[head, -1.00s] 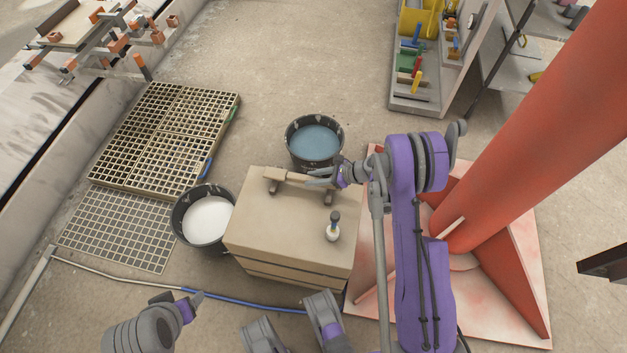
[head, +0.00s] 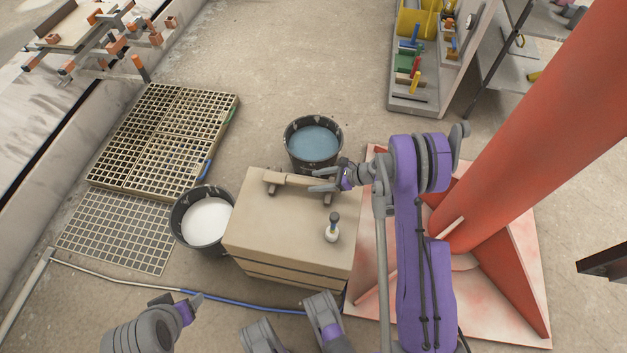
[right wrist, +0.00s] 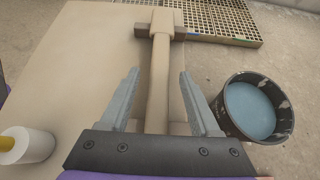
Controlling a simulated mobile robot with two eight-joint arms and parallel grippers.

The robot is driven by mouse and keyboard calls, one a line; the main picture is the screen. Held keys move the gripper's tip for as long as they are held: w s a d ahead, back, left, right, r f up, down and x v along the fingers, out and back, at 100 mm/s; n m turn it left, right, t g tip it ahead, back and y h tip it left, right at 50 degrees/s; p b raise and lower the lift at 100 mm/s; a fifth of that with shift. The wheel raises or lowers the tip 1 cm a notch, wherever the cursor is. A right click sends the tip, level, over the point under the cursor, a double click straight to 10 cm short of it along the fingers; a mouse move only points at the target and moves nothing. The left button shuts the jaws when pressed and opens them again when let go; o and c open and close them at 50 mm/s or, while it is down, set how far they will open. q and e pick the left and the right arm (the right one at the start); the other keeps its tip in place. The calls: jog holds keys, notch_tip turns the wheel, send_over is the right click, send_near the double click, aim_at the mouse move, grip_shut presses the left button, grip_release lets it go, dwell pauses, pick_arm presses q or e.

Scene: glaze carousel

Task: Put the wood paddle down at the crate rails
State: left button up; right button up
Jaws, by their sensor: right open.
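The wood paddle (head: 290,179) lies across the two crate rails on top of the beige crate (head: 285,225). One rail (head: 272,188) shows under its left end and the other rail (head: 328,198) near its right end. My right gripper (head: 318,180) is open at the paddle's right end. In the right wrist view, the paddle (right wrist: 160,70) runs between the spread fingers with gaps on both sides, and its far end rests on the far rail (right wrist: 141,30). My left gripper (head: 190,303) is low at the left, away from the crate; its jaw opening is unclear.
A bucket of blue liquid (head: 314,140) stands behind the crate, and a bucket of white liquid (head: 205,221) at its left. A red column (head: 540,120) is right. A blue hose (head: 240,307) crosses the floor.

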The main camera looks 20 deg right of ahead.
jog(key=v, duration=0.6)
jog(key=p+v, duration=0.1)
jog(key=v, duration=0.3)
jog(key=shift+a+r, duration=0.3)
jog(key=shift+r, duration=0.1)
jog(key=s+a+r+n+g+h, duration=0.3)
jog(key=s+a+r+n+h, duration=0.25)
jog(key=a+r+n, duration=0.6)
jog(key=s+a+r+n+h, duration=0.1)
jog(key=s+r+n+h, duration=0.1)
jog(key=s+n, duration=0.5)
jog(key=s+a+r+n+h, duration=0.1)
jog(key=s+r+n, duration=0.2)
jog(key=s+n, duration=0.4)
jog(key=shift+s+t+h, duration=0.3)
jog(key=shift+s+h, duration=0.05)
jog(key=shift+s, duration=0.35)
